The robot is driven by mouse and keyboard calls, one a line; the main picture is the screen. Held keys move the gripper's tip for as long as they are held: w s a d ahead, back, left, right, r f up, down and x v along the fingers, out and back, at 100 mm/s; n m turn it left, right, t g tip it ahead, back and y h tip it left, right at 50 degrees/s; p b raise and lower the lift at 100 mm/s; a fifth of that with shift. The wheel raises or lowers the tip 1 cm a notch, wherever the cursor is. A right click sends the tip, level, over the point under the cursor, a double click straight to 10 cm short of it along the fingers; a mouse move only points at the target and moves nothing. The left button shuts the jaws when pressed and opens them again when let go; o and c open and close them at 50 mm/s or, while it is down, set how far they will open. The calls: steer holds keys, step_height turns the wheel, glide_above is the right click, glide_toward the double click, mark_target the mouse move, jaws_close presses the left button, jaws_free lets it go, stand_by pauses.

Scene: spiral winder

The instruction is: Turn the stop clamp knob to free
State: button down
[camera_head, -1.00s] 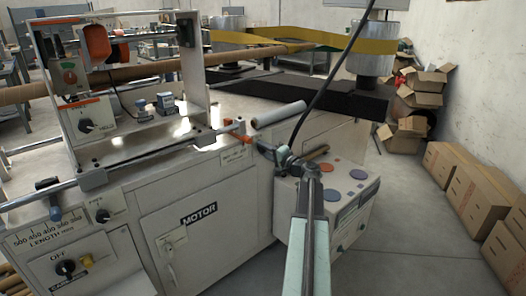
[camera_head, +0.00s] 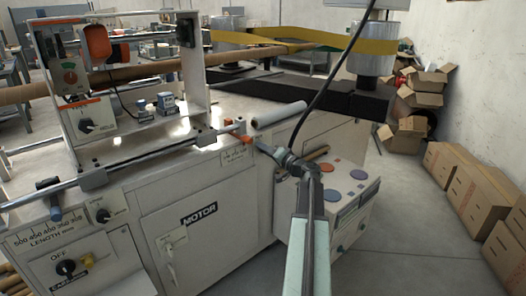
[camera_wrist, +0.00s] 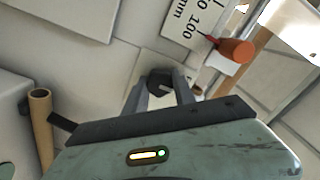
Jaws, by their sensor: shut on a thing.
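The stop clamp knob (camera_wrist: 160,78) is black and sits on a pale plate on the machine's front panel. In the wrist view it is between the fingertips of my gripper (camera_wrist: 163,84), which are shut on it. In the head view my gripper (camera_head: 263,148) is at the machine's right end, just below the orange stop piece; the knob is hidden there. The orange stop piece (camera_wrist: 236,51) stands beside the millimetre scale (camera_wrist: 190,22), right of and above the knob. Any knob markings are too small or covered to read.
The cabinet (camera_head: 195,245) marked MOTOR is left of my arm. A box with coloured round pads (camera_head: 358,174) stands beneath my arm. A grey roll (camera_head: 278,115) lies above the gripper. A brown tube (camera_wrist: 41,125) is at left in the wrist view. Cartons (camera_head: 470,185) line the right wall.

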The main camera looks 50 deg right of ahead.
steer(key=c, duration=1)
jaws_free()
steer(key=shift+c, duration=0.2)
steer(key=s, duration=0.7)
steer(key=shift+s+a, duration=0.35)
